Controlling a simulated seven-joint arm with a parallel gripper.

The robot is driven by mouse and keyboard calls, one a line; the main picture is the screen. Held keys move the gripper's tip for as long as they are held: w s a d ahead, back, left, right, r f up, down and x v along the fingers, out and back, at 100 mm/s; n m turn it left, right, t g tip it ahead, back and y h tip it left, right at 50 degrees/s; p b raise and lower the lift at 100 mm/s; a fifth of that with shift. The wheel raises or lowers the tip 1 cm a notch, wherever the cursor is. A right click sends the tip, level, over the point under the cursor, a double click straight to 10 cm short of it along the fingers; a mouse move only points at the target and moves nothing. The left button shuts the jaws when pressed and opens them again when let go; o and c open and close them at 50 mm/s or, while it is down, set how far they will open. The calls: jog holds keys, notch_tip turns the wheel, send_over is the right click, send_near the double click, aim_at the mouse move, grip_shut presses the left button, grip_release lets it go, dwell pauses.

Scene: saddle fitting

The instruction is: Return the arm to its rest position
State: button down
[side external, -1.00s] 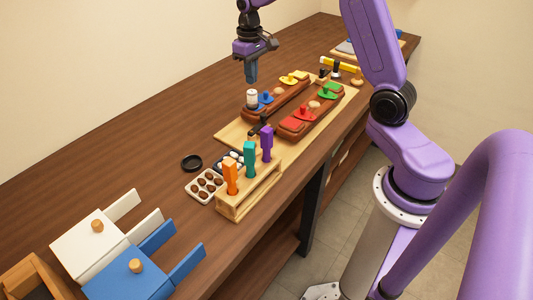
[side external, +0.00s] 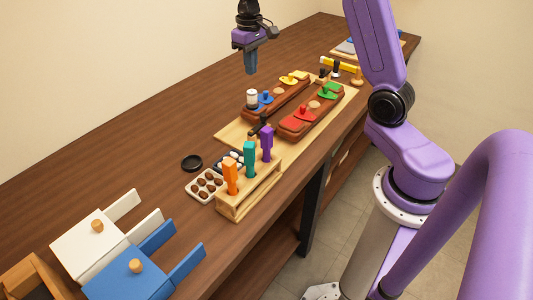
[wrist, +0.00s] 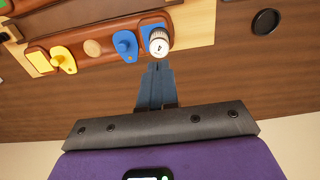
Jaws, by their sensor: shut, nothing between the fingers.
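My gripper (side external: 251,68) is shut and empty, with its blue-grey fingers together, raised above the table behind the wooden fitting board (side external: 229,133). In the wrist view its fingertips (wrist: 156,68) show just below a white round piece (wrist: 159,42) at the end of one brown rail, apparently apart from it. In the side view the white piece (side external: 252,98) stands upright on the rail's near end, below the gripper.
The brown rails hold blue (side external: 266,97), yellow (side external: 289,79), red (side external: 303,113) and green (side external: 327,90) pieces. A rack (side external: 235,212) holds orange, teal and purple tools. White (side external: 80,245) and blue (side external: 125,280) boxes stand at front left. A black ring (side external: 192,163) lies on the table.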

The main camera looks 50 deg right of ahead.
jog(key=s+a+r+n, duration=0.2)
jog(key=s+a+n, duration=0.4)
jog(key=s+a, duration=0.8)
jog(key=s+f+n, duration=0.2)
jog(key=s+n, duration=0.4)
jog(key=s, duration=1.4)
jog(key=shift+a+f+n, duration=0.3)
jog(key=shift+a, duration=0.1)
